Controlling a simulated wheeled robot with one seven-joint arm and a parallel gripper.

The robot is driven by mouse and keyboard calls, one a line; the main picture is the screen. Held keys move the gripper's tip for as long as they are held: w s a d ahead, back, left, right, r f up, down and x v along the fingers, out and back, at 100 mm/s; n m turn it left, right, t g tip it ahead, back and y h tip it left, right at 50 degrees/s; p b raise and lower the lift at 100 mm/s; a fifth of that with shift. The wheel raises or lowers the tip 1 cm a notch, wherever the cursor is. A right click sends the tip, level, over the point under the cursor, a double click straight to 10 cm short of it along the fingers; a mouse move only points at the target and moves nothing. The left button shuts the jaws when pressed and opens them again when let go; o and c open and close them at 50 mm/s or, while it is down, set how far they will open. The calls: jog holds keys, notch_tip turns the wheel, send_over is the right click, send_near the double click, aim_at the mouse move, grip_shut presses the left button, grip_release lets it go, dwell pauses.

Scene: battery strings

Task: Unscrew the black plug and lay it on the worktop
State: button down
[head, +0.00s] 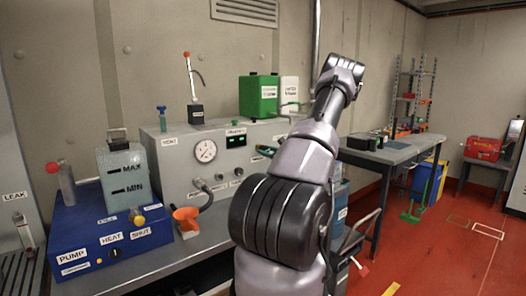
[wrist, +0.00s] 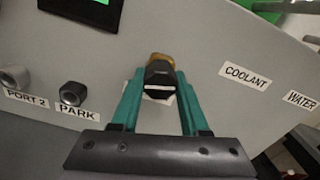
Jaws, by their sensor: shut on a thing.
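The black plug (wrist: 160,72) sits between the teal fingertips of my gripper (wrist: 161,78) in the wrist view. My gripper is shut on it. A brass-coloured fitting (wrist: 160,57) shows just behind the plug, at the face of the grey panel (wrist: 225,110). I cannot tell whether the plug is still threaded into the fitting. A white label below the plug is mostly hidden. In the head view my arm covers most of the gripper, and the plug is hidden there. The grey worktop (head: 180,258) runs along the front of the panel box.
A blue pump unit (head: 100,228) stands at left. Bare worktop shows in front.

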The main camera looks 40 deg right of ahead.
jog(key=shift+n, duration=1.4)
jog(key=n, duration=0.3)
jog(key=shift+n, duration=1.4)
jog(key=n, duration=0.4)
jog(key=shift+n, duration=0.4)
jog(key=shift+s+n, duration=0.1)
jog(key=shift+n, duration=0.3)
jog(key=n, duration=0.5)
jog(key=shift+n, duration=0.4)
